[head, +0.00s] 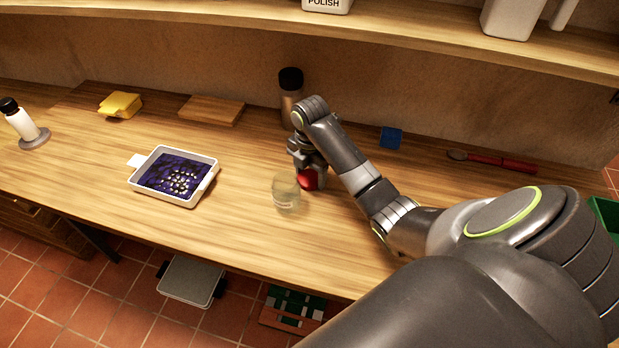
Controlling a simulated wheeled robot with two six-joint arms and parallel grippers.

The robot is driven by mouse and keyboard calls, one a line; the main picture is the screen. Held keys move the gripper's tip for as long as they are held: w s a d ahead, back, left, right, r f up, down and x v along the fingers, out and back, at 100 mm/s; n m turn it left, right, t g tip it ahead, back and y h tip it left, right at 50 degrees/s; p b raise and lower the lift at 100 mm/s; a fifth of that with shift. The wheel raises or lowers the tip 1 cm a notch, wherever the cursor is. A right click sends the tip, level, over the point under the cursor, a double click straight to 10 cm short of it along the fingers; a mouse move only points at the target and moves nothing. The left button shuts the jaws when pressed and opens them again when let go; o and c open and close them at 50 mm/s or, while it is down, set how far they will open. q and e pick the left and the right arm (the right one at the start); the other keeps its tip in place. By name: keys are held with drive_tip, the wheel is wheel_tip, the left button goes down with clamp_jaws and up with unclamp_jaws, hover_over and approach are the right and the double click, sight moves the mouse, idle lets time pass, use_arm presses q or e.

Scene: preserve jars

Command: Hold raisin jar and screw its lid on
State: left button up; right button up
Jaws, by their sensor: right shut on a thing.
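A clear glass jar (285,194) with a pale label stands open near the middle of the table. I cannot tell from here what it holds or whether it is the raisin jar. My right gripper (306,176) points down just to the right of the jar and is shut on a red lid (307,181). The gripper partly hides the lid, and I cannot tell whether the lid touches the table. The lid is beside the jar, not on it. My left gripper is not in view.
A white-rimmed tray (212,178) with a dark purple inside lies to the left. A white bottle (21,122) stands far left.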

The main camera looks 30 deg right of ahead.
sight(311, 177)
drive_tip(key=shift+r, duration=0.6)
use_arm(q)
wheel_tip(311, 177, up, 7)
drive_tip(key=p, duration=0.7)
use_arm(e)
wheel_tip(311, 177, up, 9)
drive_tip(key=shift+f, duration=0.1)
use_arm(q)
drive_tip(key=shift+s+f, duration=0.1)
